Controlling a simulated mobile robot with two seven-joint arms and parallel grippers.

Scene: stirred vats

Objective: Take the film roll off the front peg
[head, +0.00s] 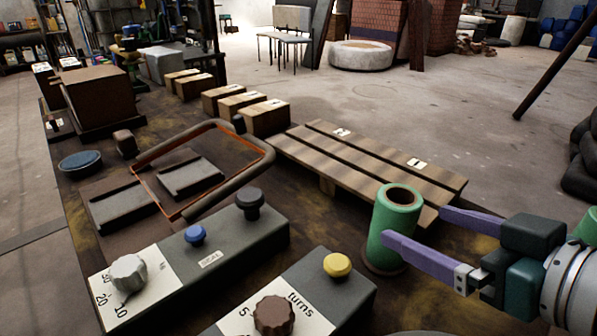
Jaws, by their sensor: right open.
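A green hollow roll (397,214), which I take for the film roll, stands upright at the right front of the dark bench. Its open top shows a brown inside, and a brown round base shows under it. I cannot make out a peg inside it. My right gripper (412,224) comes in from the right with its two purple fingers spread. The near finger crosses in front of the roll, and the far finger's tip is just right of it. I cannot tell whether either finger touches it. My left gripper is not in view.
A grey control box with a yellow button (337,265) and brown knob (274,315) stands left of the roll. Another box (230,252) has blue and black knobs. A slatted wooden board (366,160) lies behind the roll. An orange-edged frame (203,170) and small cartons (264,118) are farther left.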

